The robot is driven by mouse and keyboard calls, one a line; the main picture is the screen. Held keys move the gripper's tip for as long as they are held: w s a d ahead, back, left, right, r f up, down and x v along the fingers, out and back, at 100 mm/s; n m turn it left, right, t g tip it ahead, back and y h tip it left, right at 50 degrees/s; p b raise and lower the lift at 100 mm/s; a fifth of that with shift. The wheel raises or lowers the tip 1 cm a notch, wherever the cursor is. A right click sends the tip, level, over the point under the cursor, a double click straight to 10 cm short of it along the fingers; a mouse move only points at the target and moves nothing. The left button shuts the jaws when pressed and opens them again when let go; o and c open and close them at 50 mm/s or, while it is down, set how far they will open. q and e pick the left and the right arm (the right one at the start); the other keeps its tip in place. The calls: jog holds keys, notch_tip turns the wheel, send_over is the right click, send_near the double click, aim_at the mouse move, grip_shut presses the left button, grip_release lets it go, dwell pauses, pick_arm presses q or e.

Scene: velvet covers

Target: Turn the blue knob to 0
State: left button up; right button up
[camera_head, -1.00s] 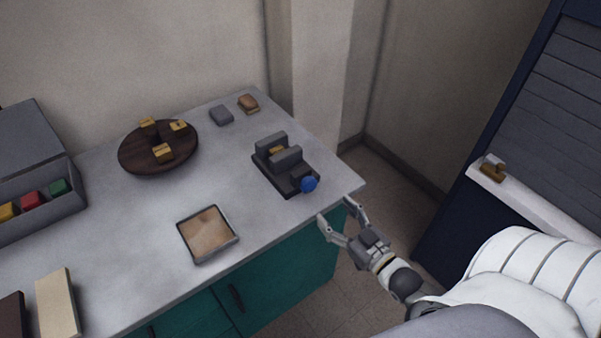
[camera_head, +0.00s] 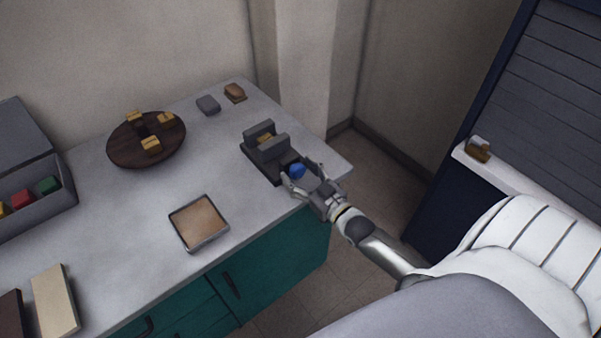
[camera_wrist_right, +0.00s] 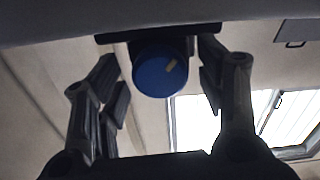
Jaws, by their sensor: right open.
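The blue knob (camera_head: 297,171) sits on the front end of a dark grey vise-like device (camera_head: 262,160) near the table's right edge. In the right wrist view the knob (camera_wrist_right: 160,76) is a blue disc with a pale tan mark toward its upper right. My right gripper (camera_head: 298,180) is open, with one finger on each side of the knob. In the right wrist view both fingers of the gripper (camera_wrist_right: 163,92) stand apart from the knob, with gaps showing. A small yellowish piece is between the device's jaws. No digits can be read. My left gripper is not in view.
The grey tabletop (camera_head: 120,225) holds a square tray (camera_head: 199,223), a round dark wooden board (camera_head: 125,150) with yellow blocks, and a grey box (camera_head: 60,209) with coloured blocks. Two small blocks lie at the back. Teal cabinets (camera_head: 270,265) are below.

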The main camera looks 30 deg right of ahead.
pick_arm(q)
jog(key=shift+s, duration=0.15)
pick_arm(e)
jog(key=shift+c, duration=0.6)
jog(key=c, duration=0.9)
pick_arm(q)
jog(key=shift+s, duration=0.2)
